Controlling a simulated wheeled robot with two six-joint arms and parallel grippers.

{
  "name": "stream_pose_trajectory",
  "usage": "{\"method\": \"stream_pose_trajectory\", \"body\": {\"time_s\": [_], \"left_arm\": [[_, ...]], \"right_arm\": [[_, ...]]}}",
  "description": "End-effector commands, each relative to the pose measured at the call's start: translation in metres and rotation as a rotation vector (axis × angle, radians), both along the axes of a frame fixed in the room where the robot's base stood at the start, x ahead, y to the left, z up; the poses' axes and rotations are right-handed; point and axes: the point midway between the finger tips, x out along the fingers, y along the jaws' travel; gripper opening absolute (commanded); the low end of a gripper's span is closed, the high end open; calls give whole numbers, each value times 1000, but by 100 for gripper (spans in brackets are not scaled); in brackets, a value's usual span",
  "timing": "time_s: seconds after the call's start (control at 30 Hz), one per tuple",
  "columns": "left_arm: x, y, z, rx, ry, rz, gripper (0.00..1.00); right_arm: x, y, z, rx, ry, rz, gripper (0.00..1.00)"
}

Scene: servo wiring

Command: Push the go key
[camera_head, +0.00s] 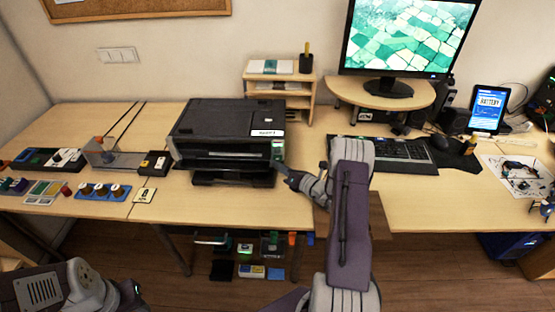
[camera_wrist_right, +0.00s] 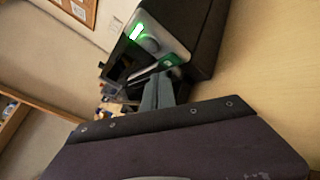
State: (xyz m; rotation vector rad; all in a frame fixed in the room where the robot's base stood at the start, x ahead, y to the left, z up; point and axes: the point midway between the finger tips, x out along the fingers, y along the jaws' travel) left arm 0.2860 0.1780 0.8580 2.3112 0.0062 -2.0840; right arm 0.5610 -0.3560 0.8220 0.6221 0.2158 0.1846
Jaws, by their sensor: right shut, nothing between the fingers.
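The black printer (camera_head: 228,130) stands on the desk at the middle of the head view. Its control panel is at its front right corner, with a small lit green screen (camera_wrist_right: 137,32), a round grey knob (camera_wrist_right: 151,45) and a green key (camera_wrist_right: 170,60) in the right wrist view. I cannot read a label on the green key. My right gripper (camera_head: 279,166) is shut and empty, its fingertips just in front of this panel. In the right wrist view the fingers reach close to the green key; I cannot tell whether they touch it. My left gripper is out of view.
A keyboard (camera_head: 385,154) and a monitor (camera_head: 408,38) are to the right. A small wooden shelf (camera_head: 290,100) stands behind the printer. Items hang or stand under the desk.

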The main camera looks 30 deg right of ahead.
Motion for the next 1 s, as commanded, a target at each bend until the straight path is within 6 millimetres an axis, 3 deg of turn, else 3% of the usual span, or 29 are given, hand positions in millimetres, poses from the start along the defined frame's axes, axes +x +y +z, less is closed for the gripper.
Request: {"method": "stream_pose_trajectory", "body": {"time_s": [1.0], "left_arm": [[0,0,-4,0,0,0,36]], "right_arm": [[7,-4,0,0,0,0,0]]}}
